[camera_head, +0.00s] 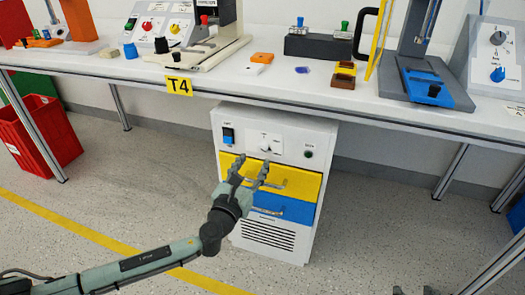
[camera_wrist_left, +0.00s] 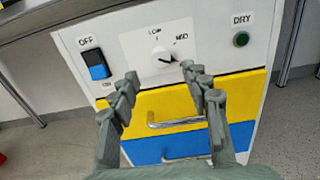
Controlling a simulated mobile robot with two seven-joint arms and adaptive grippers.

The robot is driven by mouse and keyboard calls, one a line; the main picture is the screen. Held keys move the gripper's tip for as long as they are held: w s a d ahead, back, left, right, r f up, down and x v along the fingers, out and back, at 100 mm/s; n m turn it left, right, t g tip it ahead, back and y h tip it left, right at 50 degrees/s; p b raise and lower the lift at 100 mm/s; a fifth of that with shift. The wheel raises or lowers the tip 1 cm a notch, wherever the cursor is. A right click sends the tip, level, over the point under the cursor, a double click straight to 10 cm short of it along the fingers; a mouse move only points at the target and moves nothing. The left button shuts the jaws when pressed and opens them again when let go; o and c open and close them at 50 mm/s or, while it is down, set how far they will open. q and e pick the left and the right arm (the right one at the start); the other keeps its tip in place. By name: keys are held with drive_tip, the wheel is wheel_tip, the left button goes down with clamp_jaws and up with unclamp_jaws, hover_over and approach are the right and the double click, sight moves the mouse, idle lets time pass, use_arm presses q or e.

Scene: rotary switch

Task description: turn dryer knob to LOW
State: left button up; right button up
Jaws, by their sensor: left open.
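The dryer (camera_head: 226,170) is a white cabinet under the table, with a yellow and a blue drawer front. Its rotary knob (camera_wrist_left: 164,54) is on a white plate in the upper panel; it also shows in the head view (camera_head: 265,145). A label like LOW sits above the knob and one like MED to its upper right. A dark pointer mark is toward the knob's lower right. My left gripper (camera_head: 251,164) is open and empty, its fingertips just below the knob, apart from it as far as I can tell. Dark tips, likely my right gripper (camera_head: 414,291), show at the bottom edge.
On the panel, a blue and black switch (camera_wrist_left: 96,64) is left of the knob and a green button (camera_wrist_left: 241,39) right of it. Drawer handles (camera_wrist_left: 176,122) stick out below. The table (camera_head: 300,88) overhangs the dryer. A red bin (camera_head: 45,130) stands far left.

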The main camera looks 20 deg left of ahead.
sight(262, 150)
use_arm(q)
drive_tip(key=w, duration=0.5)
drive_tip(key=shift+w+d, duration=0.15)
drive_tip(key=shift+w, duration=0.15)
clamp_jaws()
